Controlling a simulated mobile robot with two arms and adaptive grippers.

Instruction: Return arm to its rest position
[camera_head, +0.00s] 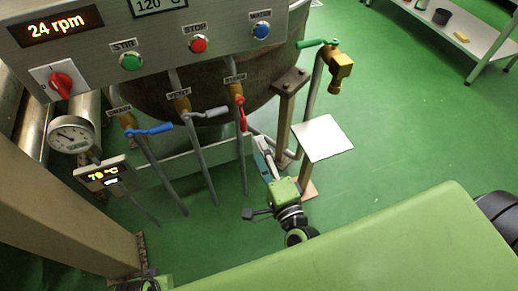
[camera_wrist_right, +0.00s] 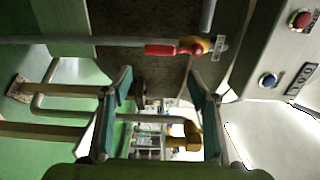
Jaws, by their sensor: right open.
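My right gripper (camera_head: 264,156) is in front of the kettle (camera_head: 285,68), low and to the right of the red-handled valve (camera_head: 242,112). In the right wrist view its two teal-padded fingers (camera_wrist_right: 158,82) are spread apart with nothing between them. The red handle (camera_wrist_right: 165,50) lies beyond the fingertips there, apart from them. A small green and dark part at the bottom left edge of the head view looks like my left gripper (camera_head: 150,281); it is mostly cut off, so its jaws cannot be made out.
A control panel (camera_head: 165,45) with green, red and blue buttons overhangs the valves. A blue-handled valve (camera_head: 150,129) and a grey-handled valve (camera_head: 208,113) stand left. A brass tap (camera_head: 340,66) and a square white plate (camera_head: 322,138) are close on the right.

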